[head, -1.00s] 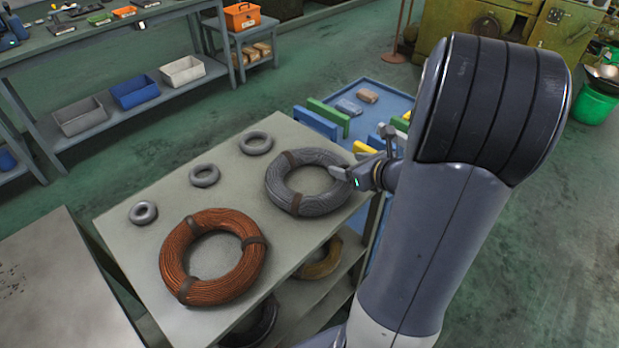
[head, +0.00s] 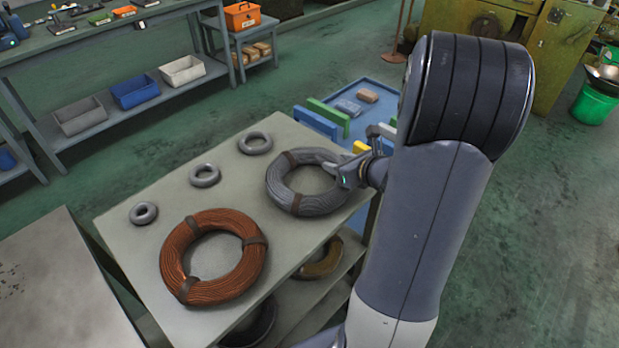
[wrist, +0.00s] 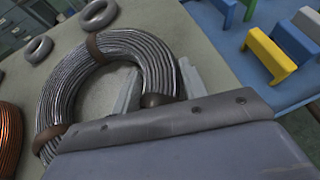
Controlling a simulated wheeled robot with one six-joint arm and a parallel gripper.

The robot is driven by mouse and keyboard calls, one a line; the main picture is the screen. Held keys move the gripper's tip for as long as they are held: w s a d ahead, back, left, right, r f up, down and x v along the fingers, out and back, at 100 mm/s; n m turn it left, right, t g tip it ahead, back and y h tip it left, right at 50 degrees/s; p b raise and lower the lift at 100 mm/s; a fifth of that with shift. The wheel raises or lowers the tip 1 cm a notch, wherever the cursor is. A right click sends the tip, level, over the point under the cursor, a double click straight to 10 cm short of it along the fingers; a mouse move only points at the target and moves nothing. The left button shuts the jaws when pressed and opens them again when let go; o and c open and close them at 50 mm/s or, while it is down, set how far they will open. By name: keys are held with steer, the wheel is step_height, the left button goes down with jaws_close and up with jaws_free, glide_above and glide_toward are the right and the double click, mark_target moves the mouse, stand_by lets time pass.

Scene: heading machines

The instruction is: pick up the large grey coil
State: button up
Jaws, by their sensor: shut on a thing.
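The large grey coil (head: 278,186) lies flat on the right part of the grey tabletop (head: 245,178), with dark bands around it. It also fills the upper left of the wrist view (wrist: 64,92). My gripper (head: 343,172) is at the coil's right side, shut on its ring. In the wrist view my two fingers (wrist: 158,84) stand on either side of the ring near a dark band, one inside the hole and one outside. The palm hides the coil's near part. I see no gap under the coil.
A large copper coil (head: 179,262) lies at the front left of the same table. Small grey rings (head: 205,184) lie along the back edge. A blue platform (head: 377,87) with coloured blocks is beyond the table. More coils (head: 322,266) sit on the lower shelf.

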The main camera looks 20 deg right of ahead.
jaws_close()
stand_by(0.4)
